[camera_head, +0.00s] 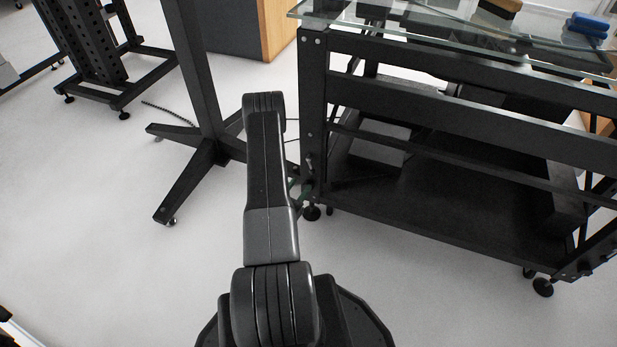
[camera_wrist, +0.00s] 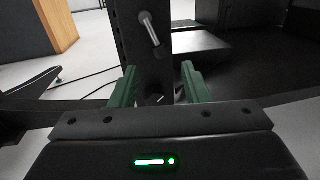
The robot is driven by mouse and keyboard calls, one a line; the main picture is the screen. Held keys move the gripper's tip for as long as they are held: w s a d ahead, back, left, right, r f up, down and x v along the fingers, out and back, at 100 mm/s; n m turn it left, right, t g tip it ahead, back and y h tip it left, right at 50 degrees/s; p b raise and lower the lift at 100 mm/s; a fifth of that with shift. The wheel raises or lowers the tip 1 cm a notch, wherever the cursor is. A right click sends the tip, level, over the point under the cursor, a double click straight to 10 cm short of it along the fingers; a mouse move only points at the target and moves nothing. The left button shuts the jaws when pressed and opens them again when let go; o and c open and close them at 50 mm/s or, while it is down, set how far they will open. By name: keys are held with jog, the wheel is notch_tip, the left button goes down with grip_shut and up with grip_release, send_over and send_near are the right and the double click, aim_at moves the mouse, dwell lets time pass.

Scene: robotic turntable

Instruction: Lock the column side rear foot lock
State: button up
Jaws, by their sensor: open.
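The turntable frame's black corner leg (camera_head: 312,120) stands right of my arm in the head view, with a foot (camera_head: 312,212) at its bottom. In the wrist view, a small silver lever (camera_wrist: 149,28) on the leg (camera_wrist: 128,40) slants from upper left to lower right. I cannot tell for certain whether it is the foot lock. My gripper (camera_wrist: 158,82) has two green fingers, open and apart, below the lever and in front of the leg's lower part. A pale metal piece shows between the fingers. In the head view my arm hides most of the gripper.
A black column (camera_head: 196,75) with splayed feet stands left of my arm. The frame's low black shelf (camera_head: 450,195) and glass top (camera_head: 450,35) extend right. A wood-sided cabinet (camera_head: 277,28) stands behind. A dark cable lies on the floor.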

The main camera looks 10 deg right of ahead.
aim_at(311, 172)
jog(key=b+x, duration=0.1)
jog(key=x, duration=0.5)
jog(key=shift+w+d, duration=0.25)
